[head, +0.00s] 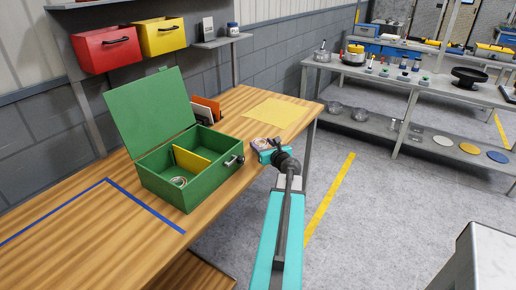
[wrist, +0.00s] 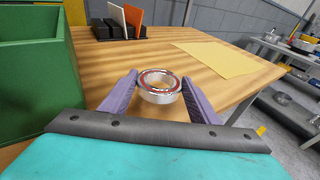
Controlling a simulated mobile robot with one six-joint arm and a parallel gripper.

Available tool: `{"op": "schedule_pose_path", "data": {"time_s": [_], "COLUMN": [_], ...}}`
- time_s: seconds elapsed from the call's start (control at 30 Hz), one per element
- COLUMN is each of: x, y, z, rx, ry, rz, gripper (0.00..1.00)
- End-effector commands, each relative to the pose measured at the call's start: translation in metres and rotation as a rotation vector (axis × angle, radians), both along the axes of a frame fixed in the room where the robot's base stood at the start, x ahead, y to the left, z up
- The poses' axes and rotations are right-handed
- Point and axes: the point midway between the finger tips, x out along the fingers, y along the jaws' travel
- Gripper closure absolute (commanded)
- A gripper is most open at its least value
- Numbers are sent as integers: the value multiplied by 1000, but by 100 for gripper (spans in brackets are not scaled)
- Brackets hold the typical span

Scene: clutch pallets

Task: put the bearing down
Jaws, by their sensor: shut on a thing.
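The bearing (wrist: 160,87), a silver ring with a red inner band, sits between the purple fingertips of my gripper (wrist: 160,81) in the wrist view. My gripper is shut on it, with a finger on each side. In the head view my gripper (head: 266,146) is near the right edge of the wooden workbench (head: 215,220), right of the green box; the bearing is too small there to make out well. I cannot tell whether the bearing touches the bench top or is held just above it.
An open green box (head: 187,196) with a yellow divider (head: 191,162) holds a ring-like part (head: 180,181). A yellow sheet (head: 274,112) lies on the bench beyond my gripper. A dark rack (wrist: 118,33) stands behind the box. Blue tape (head: 140,207) marks the bench's left part.

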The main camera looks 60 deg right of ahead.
Motion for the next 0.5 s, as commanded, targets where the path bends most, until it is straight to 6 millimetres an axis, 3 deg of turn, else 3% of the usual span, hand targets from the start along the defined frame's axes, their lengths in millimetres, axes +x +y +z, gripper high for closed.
{"op": "schedule_pose_path", "data": {"time_s": [0.5], "x": [8], "y": [-4], "z": [0], "rx": [0], "ry": [-1], "rz": [-1], "gripper": [76]}}
